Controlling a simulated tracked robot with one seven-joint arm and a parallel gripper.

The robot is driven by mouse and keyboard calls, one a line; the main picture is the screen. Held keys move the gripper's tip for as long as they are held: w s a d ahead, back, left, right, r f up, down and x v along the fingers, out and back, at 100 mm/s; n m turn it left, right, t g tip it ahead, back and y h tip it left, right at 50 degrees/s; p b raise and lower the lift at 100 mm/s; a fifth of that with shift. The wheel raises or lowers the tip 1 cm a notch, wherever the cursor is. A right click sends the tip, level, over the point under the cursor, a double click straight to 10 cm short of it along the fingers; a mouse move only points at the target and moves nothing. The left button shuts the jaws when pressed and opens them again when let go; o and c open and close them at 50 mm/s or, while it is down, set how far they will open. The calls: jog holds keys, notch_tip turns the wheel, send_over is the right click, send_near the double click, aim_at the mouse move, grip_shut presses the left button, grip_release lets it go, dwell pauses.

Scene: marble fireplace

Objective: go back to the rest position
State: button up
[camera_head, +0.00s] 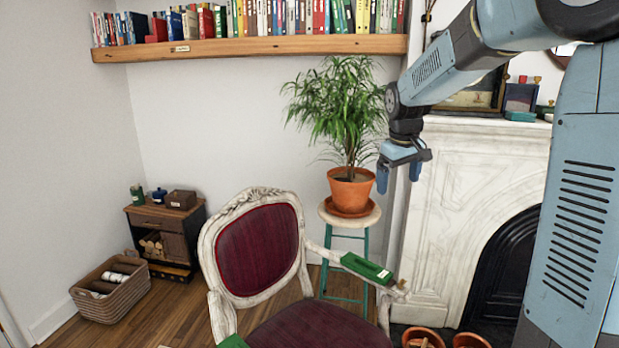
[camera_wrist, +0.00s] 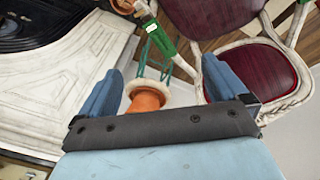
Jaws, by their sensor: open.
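My gripper (camera_head: 398,172) hangs from my blue arm in the upper right of the head view, pointing down with its fingers apart. Nothing shows between the fingers. In the head view it is in front of the marble fireplace (camera_head: 465,190), beside the potted plant (camera_head: 345,115). In the wrist view, the two blue fingers of my gripper (camera_wrist: 160,95) stand wide apart. The orange pot (camera_wrist: 146,98) shows between them, farther away than the fingers.
An armchair (camera_head: 258,250) with dark red upholstery stands at the front. A green object (camera_head: 366,268) lies on its armrest. The plant stands on a stool (camera_head: 347,222). A bookshelf (camera_head: 250,47) runs along the wall. A basket (camera_head: 112,292) and small cabinet (camera_head: 165,235) stand left.

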jog(key=s+m+t, duration=0.1)
jog(key=s+m, duration=0.1)
jog(key=s, duration=1.3)
jog(key=s+d+r+m+t, duration=0.1)
jog(key=s+m, duration=0.1)
jog(key=s, duration=1.3)
jog(key=shift+s+r+m+t+y, duration=0.3)
jog(key=shift+s+m+t+y, duration=0.05)
jog(key=shift+m+t+y, duration=0.05)
dwell(0.8)
